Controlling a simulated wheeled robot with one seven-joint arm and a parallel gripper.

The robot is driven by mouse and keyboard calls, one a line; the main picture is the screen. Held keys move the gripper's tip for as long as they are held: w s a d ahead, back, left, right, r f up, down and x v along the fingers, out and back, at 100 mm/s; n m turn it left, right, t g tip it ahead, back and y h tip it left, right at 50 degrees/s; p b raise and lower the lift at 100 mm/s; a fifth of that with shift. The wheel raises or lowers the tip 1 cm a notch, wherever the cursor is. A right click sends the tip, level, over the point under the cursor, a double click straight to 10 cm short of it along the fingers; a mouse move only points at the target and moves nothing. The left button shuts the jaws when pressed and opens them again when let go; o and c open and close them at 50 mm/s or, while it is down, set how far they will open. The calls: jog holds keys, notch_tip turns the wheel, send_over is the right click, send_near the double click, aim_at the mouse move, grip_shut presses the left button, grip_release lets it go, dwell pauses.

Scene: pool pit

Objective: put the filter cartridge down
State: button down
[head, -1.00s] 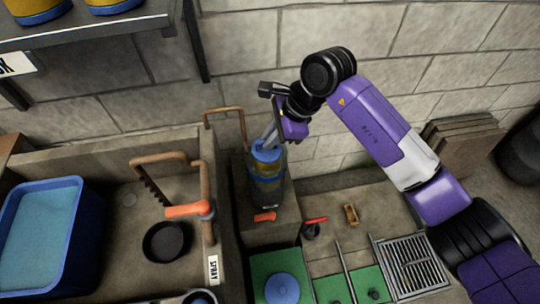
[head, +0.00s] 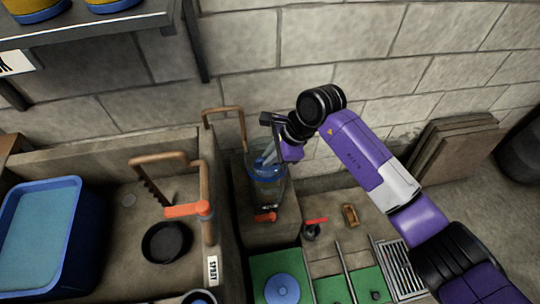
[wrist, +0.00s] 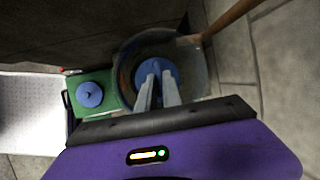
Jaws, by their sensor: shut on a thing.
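The filter cartridge shows its blue top cap in the wrist view (wrist: 172,70), inside the round rim of a clear housing (wrist: 122,62). My gripper (wrist: 157,80) points down into the housing, its fingers shut on the cartridge top. In the head view my gripper (head: 268,158) is at the mouth of the clear housing (head: 267,195), which stands upright on a stone block. The cartridge's lower part is hard to make out through the housing wall, and I cannot tell whether it touches the bottom.
A green mat (head: 258,266) with a round blue lid (head: 282,289) lies in front of the block. A red-handled valve (head: 312,229) and a metal grate (head: 396,262) are at right. A basin with a brown pipe (head: 157,160) and a blue tub (head: 88,235) is at left.

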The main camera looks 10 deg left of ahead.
jog(key=shift+f, duration=0.15)
jog(key=c, duration=1.5)
grip_release()
